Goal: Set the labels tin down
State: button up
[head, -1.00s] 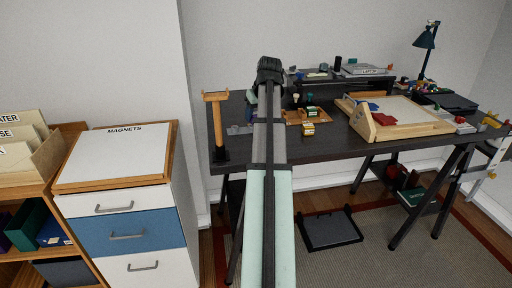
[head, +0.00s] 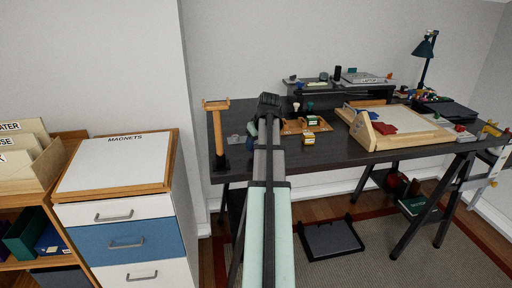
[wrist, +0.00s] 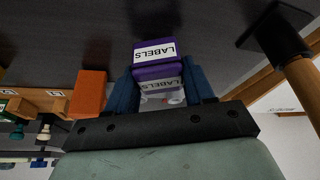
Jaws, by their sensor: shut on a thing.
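The labels tin (wrist: 158,72) is purple with white LABELS panels and shows in the wrist view between the two blue fingers of my gripper (wrist: 160,84). My gripper is shut on it. The dark desk top (wrist: 200,22) fills the background behind the tin; I cannot tell whether the tin touches it. In the head view, my arm covers the tin, and the end of my arm is over the left part of the desk (head: 350,152).
A wooden stand (head: 217,130) rises at the desk's left end. A small yellow box (head: 309,138) and a wooden tray (head: 291,127) lie right of my arm. A drawing board (head: 400,128) is farther right. An orange block (wrist: 88,92) is near the tin in the wrist view.

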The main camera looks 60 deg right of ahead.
jog(key=shift+f, duration=0.85)
jog(key=shift+f, duration=0.1)
jog(key=o, duration=1)
jog(key=shift+o, duration=0.2)
jog(key=v, duration=1.2)
